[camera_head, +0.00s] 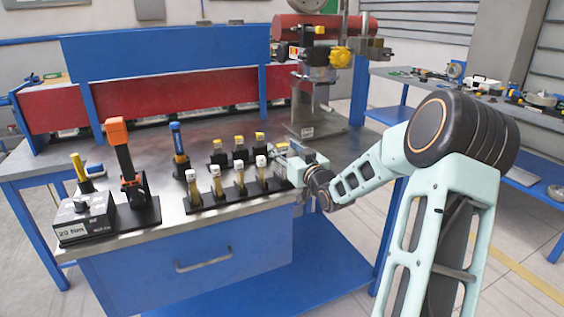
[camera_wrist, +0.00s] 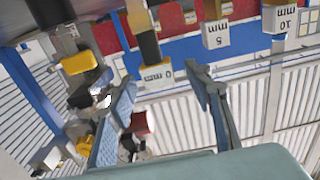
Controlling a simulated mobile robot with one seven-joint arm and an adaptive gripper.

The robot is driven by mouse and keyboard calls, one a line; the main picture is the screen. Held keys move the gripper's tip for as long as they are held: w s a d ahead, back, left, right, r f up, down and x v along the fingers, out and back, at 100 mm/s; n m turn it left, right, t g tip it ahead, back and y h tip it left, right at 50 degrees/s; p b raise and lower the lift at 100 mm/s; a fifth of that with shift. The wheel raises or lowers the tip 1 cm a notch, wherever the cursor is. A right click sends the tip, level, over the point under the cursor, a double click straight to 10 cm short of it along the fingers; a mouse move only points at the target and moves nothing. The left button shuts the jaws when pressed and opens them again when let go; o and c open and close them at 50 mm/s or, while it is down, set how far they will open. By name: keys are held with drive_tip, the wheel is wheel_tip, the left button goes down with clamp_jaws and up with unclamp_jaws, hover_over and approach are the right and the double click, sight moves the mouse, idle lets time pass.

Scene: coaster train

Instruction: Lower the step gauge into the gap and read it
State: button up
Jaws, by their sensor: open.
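Several small gauge blocks with labelled caps stand in black holders on the bench; the front row includes one (camera_head: 239,180) near its middle. In the wrist view, caps read 0 mm (camera_wrist: 157,75), 5 mm (camera_wrist: 215,36) and 10 mm (camera_wrist: 279,20), upside down. I cannot tell which piece is the step gauge, nor make out the gap. My gripper (camera_head: 283,155) is at the right end of the rows. In the wrist view its fingers (camera_wrist: 165,95) are apart, with the 0 mm cap beyond and between them; contact is not visible.
A dark box (camera_head: 85,222) with a white label sits at the bench's left corner. An orange-topped tool (camera_head: 117,133) and a blue-handled tool (camera_head: 179,143) stand beside it. A yellow-and-black device (camera_head: 330,57) on a post rises behind my gripper.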

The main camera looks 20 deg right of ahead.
drive_tip(key=shift+c, duration=0.4)
clamp_jaws()
drive_tip(key=shift+r, duration=0.15)
